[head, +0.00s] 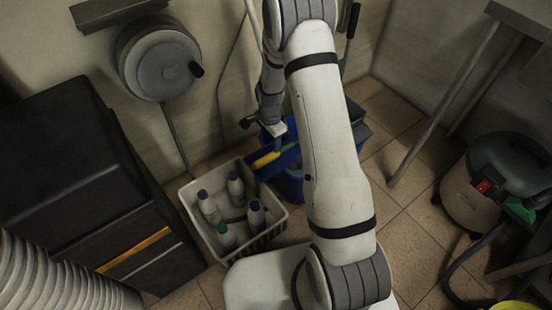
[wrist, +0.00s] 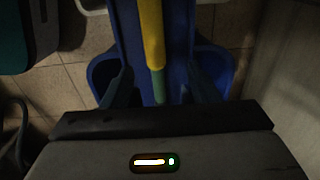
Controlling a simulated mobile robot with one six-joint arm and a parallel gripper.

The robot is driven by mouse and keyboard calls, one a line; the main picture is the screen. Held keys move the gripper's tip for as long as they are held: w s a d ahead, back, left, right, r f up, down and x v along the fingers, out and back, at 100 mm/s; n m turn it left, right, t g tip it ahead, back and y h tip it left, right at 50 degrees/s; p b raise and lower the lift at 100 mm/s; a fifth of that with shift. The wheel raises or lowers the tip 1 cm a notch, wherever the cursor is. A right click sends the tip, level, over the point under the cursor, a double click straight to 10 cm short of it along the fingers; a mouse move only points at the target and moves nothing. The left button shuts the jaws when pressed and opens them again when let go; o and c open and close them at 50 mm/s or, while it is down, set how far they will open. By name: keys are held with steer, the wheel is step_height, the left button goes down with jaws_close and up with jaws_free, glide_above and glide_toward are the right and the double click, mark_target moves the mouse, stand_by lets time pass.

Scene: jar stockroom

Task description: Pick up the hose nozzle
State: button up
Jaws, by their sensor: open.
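The hose nozzle looks to be the long yellow piece with a green end (wrist: 152,35). It lies along a blue surface (wrist: 180,22) in the wrist view, its green end toward me. In the head view the yellow piece (head: 266,159) shows on the blue bucket unit, left of my arm. My gripper (wrist: 160,82) is open, one dark finger on each side of the green end. I cannot tell if they touch it. In the head view my forearm hides part of the blue unit and the fingers are hard to make out.
A pale crate (head: 277,226) with several bottles stands just left of the blue unit (head: 291,186). A hose reel (head: 158,62) is on the wall. A dark cabinet (head: 75,170) stands left, a vacuum cleaner (head: 470,190) right. Tiled floor is free between unit and vacuum.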

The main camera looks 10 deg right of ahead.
mark_target(280, 152)
steer(key=f+b, duration=0.1)
steer(key=f, duration=0.1)
steer(key=f+b, duration=0.1)
steer(key=f, duration=0.1)
steer(key=f+b, duration=0.1)
steer(key=f, duration=0.2)
steer(key=shift+s+d, duration=0.3)
steer(key=shift+d, duration=0.1)
steer(key=shift+c, duration=0.4)
steer(key=shift+r, duration=0.1)
jaws_close()
